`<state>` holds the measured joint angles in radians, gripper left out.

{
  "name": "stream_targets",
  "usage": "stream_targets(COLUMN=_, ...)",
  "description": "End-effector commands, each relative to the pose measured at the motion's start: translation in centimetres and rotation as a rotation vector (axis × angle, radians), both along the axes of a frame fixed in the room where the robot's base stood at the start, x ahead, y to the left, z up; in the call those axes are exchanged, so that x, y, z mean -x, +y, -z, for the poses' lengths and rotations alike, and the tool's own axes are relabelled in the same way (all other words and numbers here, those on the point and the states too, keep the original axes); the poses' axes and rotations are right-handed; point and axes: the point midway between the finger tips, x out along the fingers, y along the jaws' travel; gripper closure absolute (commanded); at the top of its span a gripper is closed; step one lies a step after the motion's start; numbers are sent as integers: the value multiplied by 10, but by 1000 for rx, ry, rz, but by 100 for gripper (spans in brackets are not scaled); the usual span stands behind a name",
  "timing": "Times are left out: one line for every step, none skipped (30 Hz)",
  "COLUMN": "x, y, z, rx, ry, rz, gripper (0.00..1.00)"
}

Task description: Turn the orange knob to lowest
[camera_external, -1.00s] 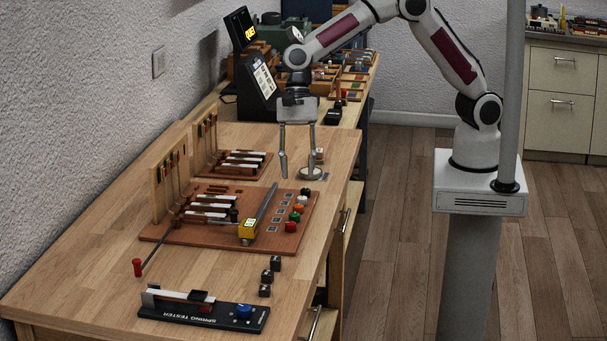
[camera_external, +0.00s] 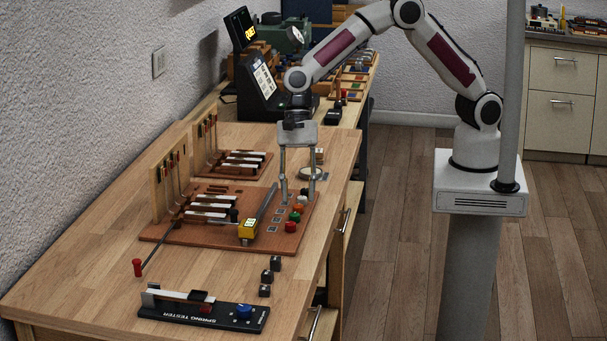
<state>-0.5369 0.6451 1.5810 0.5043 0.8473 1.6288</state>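The orange knob (camera_external: 298,209) is in a row of coloured knobs along the right side of a reddish-brown board (camera_external: 180,237). A white knob (camera_external: 302,200) is just behind it, and a green knob (camera_external: 294,217) and a red knob (camera_external: 290,227) are in front. My gripper (camera_external: 298,197) points down with its two fingers wide apart and nothing between them. Its fingertips appear just behind the orange knob, on either side of the row's far end. Their exact height above the board is hard to tell. The orange knob's pointer or marking is too small to read.
A yellow-ended tool (camera_external: 248,230) lies on the board left of the knobs. Several small black blocks (camera_external: 267,276) and a spring tester (camera_external: 203,312) are in front. A round metal dish (camera_external: 310,174) is behind the gripper. The table's right edge is close to the knobs.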

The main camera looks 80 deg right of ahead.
Motion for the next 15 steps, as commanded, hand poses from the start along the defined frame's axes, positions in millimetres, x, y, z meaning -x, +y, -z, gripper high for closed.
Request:
stream_targets(x=1, y=2, z=6, rx=0, ry=2, rz=-1, gripper=66)
stream_targets(x=1, y=3, z=8, rx=0, ry=2, rz=-1, gripper=66)
stream_targets(x=2, y=5, z=11, rx=0, ry=3, rz=-1, gripper=66)
stream_targets(x=2, y=6, z=13, rx=0, ry=2, rz=-1, gripper=66)
stream_targets(x=2, y=6, z=15, rx=0, ry=2, rz=-1, gripper=66)
stream_targets(x=2, y=7, z=16, rx=-1, ry=1, rz=0, gripper=66)
stream_targets(x=2, y=7, z=17, rx=-1, ry=0, rz=0, gripper=66)
stream_targets(x=2, y=8, z=18, rx=-1, ry=0, rz=0, gripper=66)
stream_targets(x=2, y=8, z=19, rx=-1, ry=0, rz=0, gripper=66)
stream_targets(x=2, y=8, z=20, rx=-1, ry=0, rz=0, gripper=66)
stream_targets(x=2, y=8, z=20, rx=-1, ry=0, rz=0, gripper=66)
stream_targets(x=2, y=8, z=20, rx=-1, ry=0, rz=0, gripper=66)
stream_targets(x=2, y=8, z=20, rx=-1, ry=0, rz=0, gripper=66)
stream_targets(x=2, y=8, z=20, rx=-1, ry=0, rz=0, gripper=66)
stream_targets(x=2, y=8, z=20, rx=-1, ry=0, rz=0, gripper=66)
